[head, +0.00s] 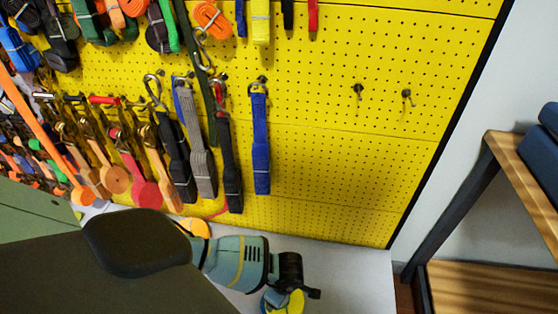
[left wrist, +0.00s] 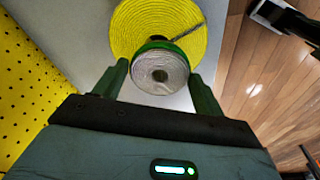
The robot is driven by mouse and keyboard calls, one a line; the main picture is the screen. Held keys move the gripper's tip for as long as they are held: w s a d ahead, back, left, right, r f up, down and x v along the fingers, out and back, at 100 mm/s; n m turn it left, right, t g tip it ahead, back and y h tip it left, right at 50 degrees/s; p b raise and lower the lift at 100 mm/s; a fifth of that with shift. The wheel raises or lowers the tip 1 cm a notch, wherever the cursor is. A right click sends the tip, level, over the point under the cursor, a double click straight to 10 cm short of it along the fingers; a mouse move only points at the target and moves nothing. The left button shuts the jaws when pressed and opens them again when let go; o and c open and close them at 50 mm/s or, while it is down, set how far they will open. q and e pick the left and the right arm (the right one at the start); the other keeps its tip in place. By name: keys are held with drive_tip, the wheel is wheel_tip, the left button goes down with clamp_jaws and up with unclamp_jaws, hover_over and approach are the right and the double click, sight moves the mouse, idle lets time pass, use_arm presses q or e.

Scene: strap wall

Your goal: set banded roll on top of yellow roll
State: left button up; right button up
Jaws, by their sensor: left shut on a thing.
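The banded roll (left wrist: 162,75) is a small pale grey roll with a green band round its side, seen in the left wrist view. My left gripper (left wrist: 158,77) is shut on it, one finger on each side. The yellow roll (left wrist: 150,25) is a larger spiral disc just beyond it on a grey surface, with a dark line across its right part. The banded roll overlaps its near edge in this view; I cannot tell whether they touch. In the head view, a yellow roll (head: 297,302) shows partly beneath my gripper. My right gripper is not in view.
A yellow pegboard (head: 330,160) with hanging straps, including a blue strap (head: 260,150), stands behind the grey counter (head: 360,280). An orange-yellow roll (head: 197,227) lies behind my arm. The counter to the right is clear. A wooden shelf unit (head: 490,285) stands at far right.

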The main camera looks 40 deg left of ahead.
use_arm(q)
drive_tip(key=shift+f, duration=0.1)
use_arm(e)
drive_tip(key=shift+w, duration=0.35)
use_arm(q)
drive_tip(key=shift+f, duration=0.2)
drive_tip(key=o, duration=0.6)
drive_tip(key=shift+o, duration=0.3)
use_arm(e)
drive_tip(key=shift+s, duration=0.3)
use_arm(q)
drive_tip(key=shift+r, duration=0.15)
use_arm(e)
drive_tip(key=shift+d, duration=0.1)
use_arm(q)
drive_tip(key=shift+r, duration=0.3)
wheel_tip(320, 180, up, 11)
drive_tip(key=d+p, duration=0.1)
drive_tip(key=p, duration=0.1)
drive_tip(key=shift+w+d+r+p, duration=0.2)
drive_tip(key=shift+d+p, duration=0.1)
drive_tip(key=shift+d, duration=0.1)
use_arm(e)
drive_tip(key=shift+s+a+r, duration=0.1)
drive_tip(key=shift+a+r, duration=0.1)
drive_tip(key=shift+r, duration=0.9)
